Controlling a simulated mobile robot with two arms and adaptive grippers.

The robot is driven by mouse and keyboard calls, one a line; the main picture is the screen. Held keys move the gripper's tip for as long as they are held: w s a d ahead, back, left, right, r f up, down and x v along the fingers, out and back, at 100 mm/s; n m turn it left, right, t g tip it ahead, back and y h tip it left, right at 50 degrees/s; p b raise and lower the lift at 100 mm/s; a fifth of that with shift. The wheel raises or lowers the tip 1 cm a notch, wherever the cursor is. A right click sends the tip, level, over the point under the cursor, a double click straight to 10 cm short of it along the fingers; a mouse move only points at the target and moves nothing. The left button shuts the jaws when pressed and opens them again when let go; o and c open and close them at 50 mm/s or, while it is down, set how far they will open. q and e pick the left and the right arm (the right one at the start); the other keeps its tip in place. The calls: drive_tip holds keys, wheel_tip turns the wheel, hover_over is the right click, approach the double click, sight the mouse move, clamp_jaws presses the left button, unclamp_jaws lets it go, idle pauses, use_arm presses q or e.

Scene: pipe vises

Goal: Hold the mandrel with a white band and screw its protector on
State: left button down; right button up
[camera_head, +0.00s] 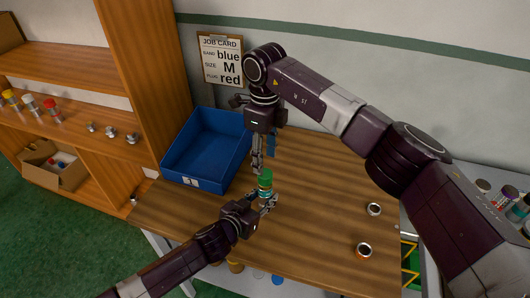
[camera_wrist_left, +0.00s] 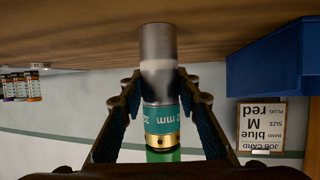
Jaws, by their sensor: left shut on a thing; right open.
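The mandrel (camera_wrist_left: 158,50) is a grey cylinder with a pale white band (camera_wrist_left: 158,66), a teal label and a brass collar in the left wrist view. A green protector (camera_wrist_left: 163,155) sits at its brass end; whether it is fully seated I cannot tell. In the head view the mandrel stands upright, its green top (camera_head: 265,177) uppermost. My left gripper (camera_head: 268,201) is shut on the mandrel's middle, fingers on both sides. My right gripper (camera_head: 257,168) is open, pointing down just above and beside the green top; contact is unclear.
A blue bin (camera_head: 205,150) stands at the table's left back. A job card (camera_head: 221,60) reads blue, M, red. Bare tabletop (camera_head: 320,190) lies between.

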sight(265, 173)
drive_tip(key=n, duration=0.7)
drive_tip(key=shift+r, duration=0.15)
drive_tip(key=n, duration=0.5)
drive_tip(key=shift+r, duration=0.15)
drive_tip(key=n, duration=0.7)
drive_tip(key=shift+r, duration=0.15)
drive_tip(key=n, duration=0.5)
drive_tip(key=shift+r, duration=0.1)
drive_tip(key=shift+f, duration=4)
